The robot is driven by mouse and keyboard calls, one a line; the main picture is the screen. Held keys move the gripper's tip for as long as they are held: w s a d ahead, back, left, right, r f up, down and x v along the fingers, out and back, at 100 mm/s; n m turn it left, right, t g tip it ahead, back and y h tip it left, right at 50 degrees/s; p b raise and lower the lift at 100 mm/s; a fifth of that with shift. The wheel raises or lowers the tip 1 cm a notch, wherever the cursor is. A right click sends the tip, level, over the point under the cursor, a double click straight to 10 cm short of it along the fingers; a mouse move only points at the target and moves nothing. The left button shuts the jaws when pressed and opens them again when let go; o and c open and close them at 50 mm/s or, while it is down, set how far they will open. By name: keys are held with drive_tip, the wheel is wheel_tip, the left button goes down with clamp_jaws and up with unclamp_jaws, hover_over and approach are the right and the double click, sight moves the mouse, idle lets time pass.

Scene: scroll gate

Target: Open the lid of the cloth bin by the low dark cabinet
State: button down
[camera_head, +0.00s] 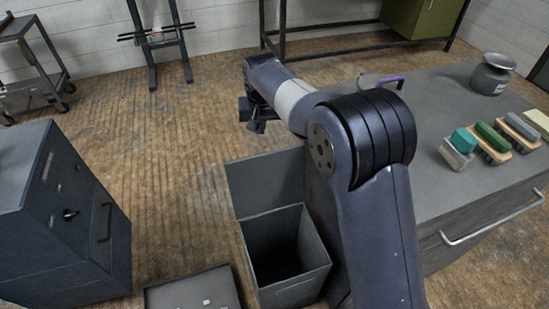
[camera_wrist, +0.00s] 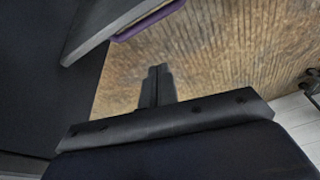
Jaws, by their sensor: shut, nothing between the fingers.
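The cloth bin (camera_head: 315,270) is a dark grey open-topped box standing on the floor between the dark cabinet (camera_head: 65,225) and the grey counter. Its lid (camera_head: 265,182) stands raised at the bin's far side, and the dark inside shows. My arm hides part of the lid's and bin's right side. My gripper (camera_head: 256,127) is above and beyond the lid, apart from it as far as I can tell. In the wrist view my gripper (camera_wrist: 157,75) has its fingers together with nothing between them, over the wooden floor.
A low grey box (camera_head: 195,291) sits at the bottom. A black stand (camera_head: 160,42) is at the back. Floor at centre left is clear.

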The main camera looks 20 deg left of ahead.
wheel_tip(320, 180, down, 10)
drive_tip(key=w+a+r+n+t+y+b, duration=0.1)
drive_tip(key=w+a+n+b, duration=0.1)
drive_tip(key=w+b, duration=0.1)
drive_tip(key=s+d, duration=0.2)
drive_tip(key=s, duration=0.1)
drive_tip(key=shift+s+d+r, duration=0.1)
drive_tip(key=shift+s+d, duration=0.05)
drive_tip(key=shift+s, duration=0.1)
idle(0.4)
